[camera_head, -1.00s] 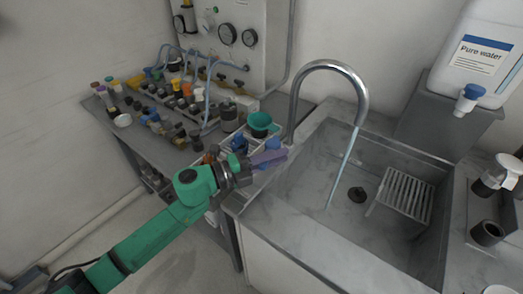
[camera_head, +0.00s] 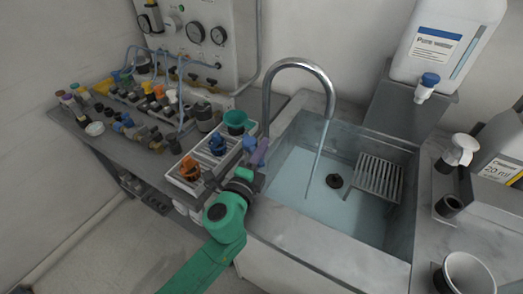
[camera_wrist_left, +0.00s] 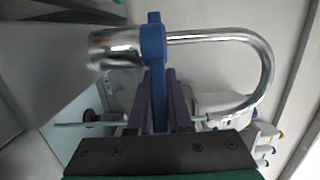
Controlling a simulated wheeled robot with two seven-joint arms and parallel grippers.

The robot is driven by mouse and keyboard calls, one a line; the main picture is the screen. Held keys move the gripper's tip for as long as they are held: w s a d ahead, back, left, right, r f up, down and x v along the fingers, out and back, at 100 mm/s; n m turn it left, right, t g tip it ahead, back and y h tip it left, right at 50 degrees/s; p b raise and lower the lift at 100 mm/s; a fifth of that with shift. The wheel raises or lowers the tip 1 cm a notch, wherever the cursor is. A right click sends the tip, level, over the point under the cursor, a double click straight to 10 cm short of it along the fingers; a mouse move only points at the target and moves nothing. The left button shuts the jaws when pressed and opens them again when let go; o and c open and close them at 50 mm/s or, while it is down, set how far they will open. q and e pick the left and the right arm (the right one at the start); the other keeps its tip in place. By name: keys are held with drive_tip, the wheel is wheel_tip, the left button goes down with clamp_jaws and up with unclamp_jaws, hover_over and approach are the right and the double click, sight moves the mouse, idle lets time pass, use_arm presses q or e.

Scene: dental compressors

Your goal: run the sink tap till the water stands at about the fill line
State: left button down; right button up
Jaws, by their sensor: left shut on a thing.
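The chrome tap (camera_head: 299,64) arches over the sink (camera_head: 330,262), and a thin stream of water (camera_head: 319,152) runs from its spout. Pale blue water (camera_head: 300,185) covers the sink floor. I cannot make out a fill line. My left gripper (camera_head: 260,152) is at the tap's base, its purple fingers shut on the blue tap lever (camera_head: 249,143). In the left wrist view, the lever (camera_wrist_left: 154,65) stands between the fingers (camera_wrist_left: 157,100), beside the chrome tap body (camera_wrist_left: 113,48). My right gripper is not in view.
A dark round drain piece (camera_head: 334,181) and a slatted rack (camera_head: 379,178) are in the sink. A pure water canister (camera_head: 440,50) stands behind on the right. Trays with coloured parts (camera_head: 195,168) sit left of the tap. A cup (camera_head: 466,274) stands at the right front.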

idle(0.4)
use_arm(q)
drive_tip(key=c, duration=0.8)
unclamp_jaws()
drive_tip(key=shift+c, duration=0.2)
drive_tip(key=shift+s, duration=0.1)
drive_tip(key=b+v, duration=0.1)
drive_tip(key=v, duration=0.3)
drive_tip(key=b+v, duration=0.2)
drive_tip(key=v, duration=0.3)
drive_tip(key=b+v, duration=0.1)
drive_tip(key=v, duration=0.3)
drive_tip(key=shift+s+f, duration=0.25)
drive_tip(key=shift+f, duration=0.1)
drive_tip(key=shift+s+a+r+b, duration=0.1)
drive_tip(key=shift+s+a+b, duration=0.05)
drive_tip(key=shift+s+b, duration=0.2)
drive_tip(key=shift+s+r, duration=0.1)
drive_tip(key=shift+r, duration=0.1)
